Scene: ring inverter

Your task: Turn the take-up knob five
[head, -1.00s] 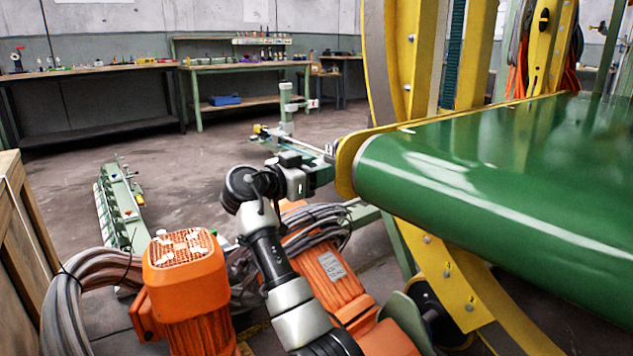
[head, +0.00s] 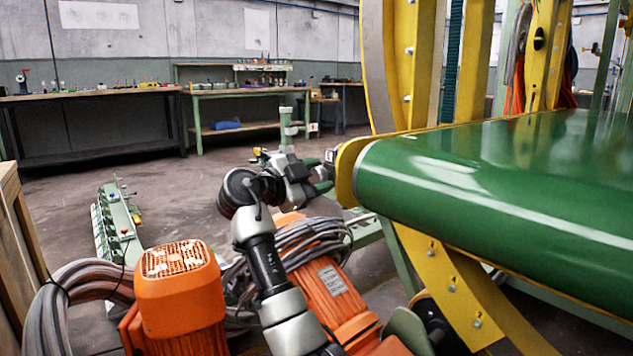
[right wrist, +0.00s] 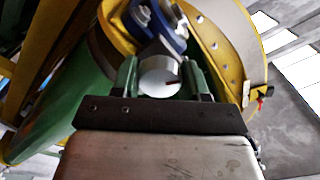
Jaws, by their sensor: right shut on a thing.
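A blue bracket with bolts stands just behind the knob, on the yellow frame. In the head view my right gripper (head: 324,175) is at the yellow side plate by the near left end of the green roller; the knob is hard to make out there. My left gripper is not in view.
The green belt and roller (head: 480,190) fill the right side, edged by yellow plates. An orange motor (head: 180,290) and grey cable coils (head: 310,240) lie below my right arm. Workbenches (head: 245,95) stand at the back wall, with open floor before them.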

